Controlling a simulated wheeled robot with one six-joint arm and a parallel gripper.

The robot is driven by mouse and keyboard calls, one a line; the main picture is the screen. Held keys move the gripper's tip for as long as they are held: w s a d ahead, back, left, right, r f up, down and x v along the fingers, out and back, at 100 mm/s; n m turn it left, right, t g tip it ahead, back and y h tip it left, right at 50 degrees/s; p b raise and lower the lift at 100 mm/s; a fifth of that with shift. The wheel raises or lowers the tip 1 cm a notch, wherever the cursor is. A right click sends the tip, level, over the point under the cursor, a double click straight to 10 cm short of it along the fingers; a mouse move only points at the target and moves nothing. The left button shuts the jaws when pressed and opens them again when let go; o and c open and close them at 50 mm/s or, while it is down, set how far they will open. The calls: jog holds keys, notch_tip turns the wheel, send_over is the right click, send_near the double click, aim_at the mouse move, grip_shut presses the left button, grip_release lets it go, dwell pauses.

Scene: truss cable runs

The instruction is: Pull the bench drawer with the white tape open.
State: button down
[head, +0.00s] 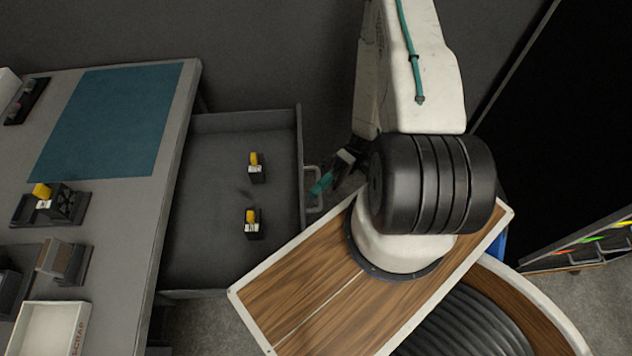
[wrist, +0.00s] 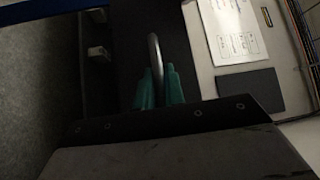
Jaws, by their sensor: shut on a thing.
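The bench drawer (head: 215,150) stands pulled well out from the right side of the bench, its inside showing. A pale metal handle (head: 313,205) sticks out from its front panel (head: 300,160). My gripper (head: 323,184), with teal fingertips, is at this handle. In the wrist view my gripper (wrist: 159,88) has its fingers on both sides of the curved handle (wrist: 154,52), shut on it. The outer face of the drawer front is hidden in the head view, and I cannot make out white tape on it.
Two small black and yellow parts (head: 256,167) (head: 252,223) stand in the drawer. The bench top (head: 120,215) holds a blue mat (head: 105,120), a white scrap tray (head: 48,330) and several black fixtures. A rack with coloured labels (head: 590,240) stands at the right.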

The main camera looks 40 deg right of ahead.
jog(key=shift+d, duration=0.15)
jog(key=c, duration=1.5)
grip_release()
jog(key=v, duration=0.7)
jog(key=shift+d, duration=0.4)
